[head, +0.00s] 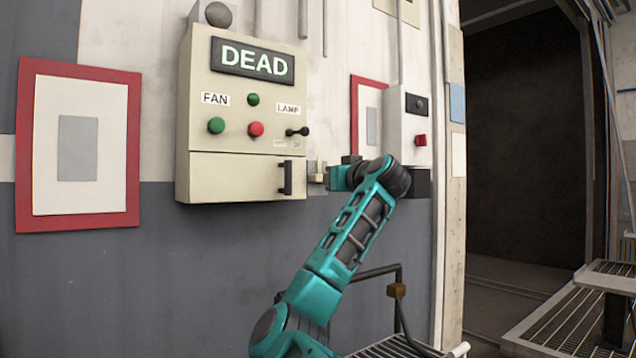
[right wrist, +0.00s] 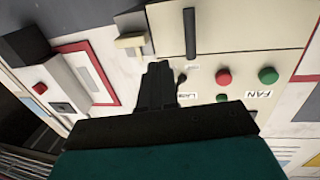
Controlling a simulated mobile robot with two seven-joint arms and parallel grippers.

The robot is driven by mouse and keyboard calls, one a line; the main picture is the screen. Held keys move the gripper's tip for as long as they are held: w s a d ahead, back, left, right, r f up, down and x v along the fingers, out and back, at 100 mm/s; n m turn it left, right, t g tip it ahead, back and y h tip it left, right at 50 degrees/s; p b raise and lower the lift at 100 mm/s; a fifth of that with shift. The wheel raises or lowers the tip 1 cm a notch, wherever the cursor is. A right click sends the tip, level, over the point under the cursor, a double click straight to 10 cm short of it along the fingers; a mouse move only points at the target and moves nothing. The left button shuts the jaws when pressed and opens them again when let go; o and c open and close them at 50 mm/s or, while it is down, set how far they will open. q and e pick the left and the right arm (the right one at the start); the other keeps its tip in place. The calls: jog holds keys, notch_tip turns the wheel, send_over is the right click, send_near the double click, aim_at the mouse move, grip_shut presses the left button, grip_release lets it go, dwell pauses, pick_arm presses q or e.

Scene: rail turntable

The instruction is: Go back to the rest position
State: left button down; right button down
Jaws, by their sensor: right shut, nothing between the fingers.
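My right arm reaches up from the bottom of the head view to the right side of a cream control box (head: 196,120). My right gripper (right wrist: 158,68) is shut and empty in the right wrist view, its dark fingers pointing toward the box. A small pale-yellow latch-like piece (right wrist: 130,42) is close to the fingertips; it also shows at the box's right side in the head view (head: 318,178). I cannot tell whether the fingers touch it. The box's lower door (head: 235,177) looks closed and has a black handle (head: 286,178). My left gripper is not in view.
The box has a lit "DEAD" display (head: 252,61), a green button (head: 216,125), a red button (head: 256,129) and a black lever (head: 298,131). A grey switch box (head: 407,125) is on the wall behind my wrist. A metal grate platform (head: 550,318) is at lower right.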

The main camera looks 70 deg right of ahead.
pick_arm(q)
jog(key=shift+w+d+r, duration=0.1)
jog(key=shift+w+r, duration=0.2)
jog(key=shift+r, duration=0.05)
pick_arm(e)
jog(key=s, duration=0.1)
jog(key=s+a, duration=0.1)
jog(key=s, duration=0.1)
jog(key=shift+s+a, duration=0.15)
jog(key=shift+s, duration=0.05)
